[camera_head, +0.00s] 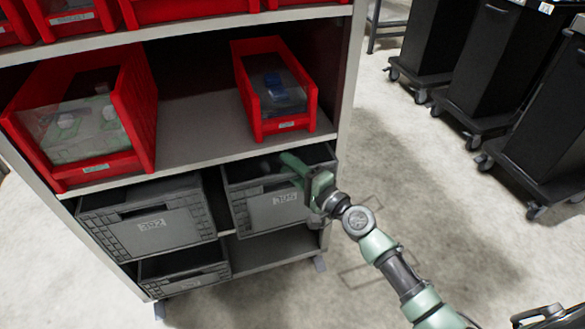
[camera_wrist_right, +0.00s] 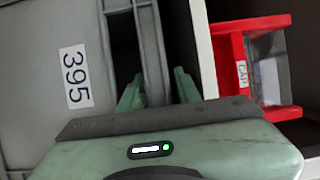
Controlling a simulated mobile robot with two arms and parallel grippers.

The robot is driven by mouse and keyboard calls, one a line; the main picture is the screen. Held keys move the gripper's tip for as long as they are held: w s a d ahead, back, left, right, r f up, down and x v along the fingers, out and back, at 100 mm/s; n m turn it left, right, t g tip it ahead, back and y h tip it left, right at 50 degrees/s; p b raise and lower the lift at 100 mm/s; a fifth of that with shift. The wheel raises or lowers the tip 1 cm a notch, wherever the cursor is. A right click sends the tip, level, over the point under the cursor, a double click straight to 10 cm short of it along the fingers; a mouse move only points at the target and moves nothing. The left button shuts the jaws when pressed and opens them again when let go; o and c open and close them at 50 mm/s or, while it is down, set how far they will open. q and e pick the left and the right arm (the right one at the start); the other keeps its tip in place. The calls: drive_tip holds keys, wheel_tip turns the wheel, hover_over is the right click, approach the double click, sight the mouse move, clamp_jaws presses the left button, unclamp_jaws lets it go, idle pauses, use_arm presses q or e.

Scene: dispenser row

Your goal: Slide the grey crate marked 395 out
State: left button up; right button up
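The grey crate marked 395 (camera_head: 262,212) sits on the lower shelf level at the right, under the smaller red bin. Its label also shows in the right wrist view (camera_wrist_right: 76,77), turned sideways. My right gripper (camera_head: 298,168) is at the crate's upper front edge, near its right end, partly covering the front. In the right wrist view my right gripper (camera_wrist_right: 158,92) has its two green fingers apart, with the crate's rim between them. A dark gap shows beside the rim, so the fingers look open. The fingertips' far ends are partly hidden. My left gripper is not in view.
Grey crate 392 (camera_head: 150,225) stands left of crate 395, with another grey crate (camera_head: 185,281) below it. Red bins (camera_head: 90,120) and (camera_head: 272,90) sit on the shelf above. Black wheeled bins (camera_head: 490,70) stand at the right. The floor before the rack is clear.

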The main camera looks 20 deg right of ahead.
clamp_jaws()
idle(1.3)
